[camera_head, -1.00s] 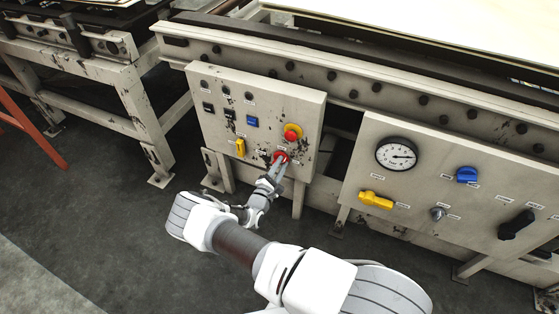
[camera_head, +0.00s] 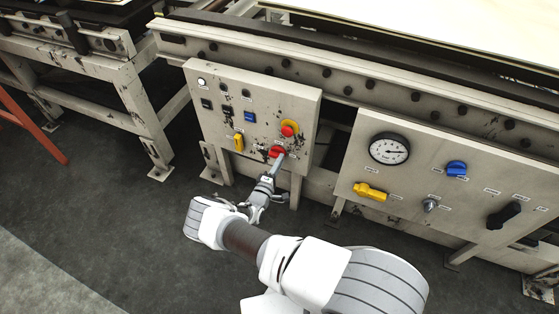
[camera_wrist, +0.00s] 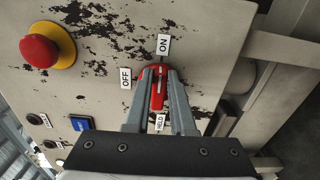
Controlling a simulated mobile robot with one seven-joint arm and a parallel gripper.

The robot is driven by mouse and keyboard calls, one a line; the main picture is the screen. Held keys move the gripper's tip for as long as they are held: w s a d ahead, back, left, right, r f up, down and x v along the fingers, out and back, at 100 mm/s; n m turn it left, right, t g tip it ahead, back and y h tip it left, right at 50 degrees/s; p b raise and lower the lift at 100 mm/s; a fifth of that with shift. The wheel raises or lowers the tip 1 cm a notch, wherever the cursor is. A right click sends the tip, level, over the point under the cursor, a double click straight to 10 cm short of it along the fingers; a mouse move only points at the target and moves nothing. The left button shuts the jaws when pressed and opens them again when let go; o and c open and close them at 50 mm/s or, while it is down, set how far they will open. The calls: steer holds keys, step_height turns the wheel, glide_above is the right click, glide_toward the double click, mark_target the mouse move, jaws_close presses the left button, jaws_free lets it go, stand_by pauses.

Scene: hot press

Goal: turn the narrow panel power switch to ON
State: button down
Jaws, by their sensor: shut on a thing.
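The narrow panel (camera_head: 222,135) is a pale, scuffed box at left of centre. Its red power switch (camera_head: 277,151) sits at the lower right, below the emergency stop. In the wrist view the red switch handle (camera_wrist: 157,88) lies upright, its white mark toward the ON label (camera_wrist: 164,45). The OFF label (camera_wrist: 125,78) is to its left. My gripper (camera_head: 279,157) is at the switch. In the wrist view my gripper (camera_wrist: 158,76) is shut on the handle, one finger on each side. A small lamp (camera_head: 201,81) at the panel's top left glows white.
A red emergency stop (camera_head: 289,128) on a yellow base is close above the switch. A wider panel (camera_head: 420,185) with a gauge stands to the right. Open floor lies in front.

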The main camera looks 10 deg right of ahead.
stand_by(0.4)
steer(key=c, duration=0.8)
jaws_free()
steer(key=shift+o, duration=0.2)
steer(key=p+v, duration=0.3)
steer(key=v, duration=1.4)
steer(key=shift+s+a, duration=0.15)
